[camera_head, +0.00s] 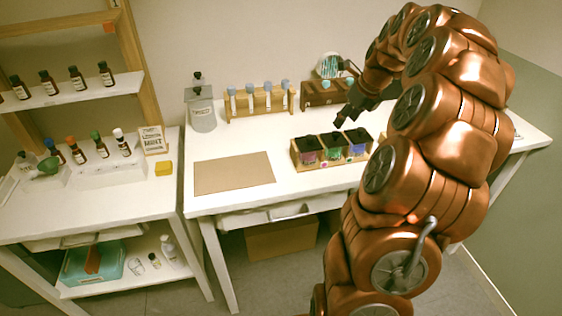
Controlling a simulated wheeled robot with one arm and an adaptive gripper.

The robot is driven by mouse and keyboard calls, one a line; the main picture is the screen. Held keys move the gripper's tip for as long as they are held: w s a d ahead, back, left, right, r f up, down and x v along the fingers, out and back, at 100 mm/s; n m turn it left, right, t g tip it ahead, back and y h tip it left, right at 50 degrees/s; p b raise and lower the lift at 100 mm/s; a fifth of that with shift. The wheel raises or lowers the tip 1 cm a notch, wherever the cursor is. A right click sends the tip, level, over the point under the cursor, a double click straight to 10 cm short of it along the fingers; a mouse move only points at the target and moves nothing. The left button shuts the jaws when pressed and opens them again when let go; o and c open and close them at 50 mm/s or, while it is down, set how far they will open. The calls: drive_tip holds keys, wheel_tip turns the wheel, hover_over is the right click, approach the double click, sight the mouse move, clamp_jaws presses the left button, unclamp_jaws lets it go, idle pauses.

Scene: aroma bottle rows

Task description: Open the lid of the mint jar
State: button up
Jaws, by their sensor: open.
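Three square jars with black lids stand in a wooden tray (309,168) on the right-hand white table. The left jar (309,156) is pinkish red, the middle jar (332,152) green and the right jar (357,149) blue-purple. All three lids are on. Their labels are too small to read, so I cannot tell by name which one is mint. My gripper (341,121) is open and empty, pointing down above and just behind the middle and right jars, apart from them.
A brown mat (234,173) lies left of the jars. Behind stand a test-tube rack (262,103), a dark wooden box (318,95) and a glass bottle (202,112).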

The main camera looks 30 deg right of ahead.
drive_tip(key=s+a+n+g, duration=0.1)
drive_tip(key=s+a+n, duration=0.1)
drive_tip(key=a+n, duration=0.6)
drive_tip(key=s+a+r+n+g+y, duration=0.1)
drive_tip(key=s+a+n, duration=0.2)
drive_tip(key=a+n, duration=0.6)
drive_tip(key=a, duration=0.9)
drive_tip(key=shift+s+g, duration=0.3)
drive_tip(key=shift+g, duration=0.1)
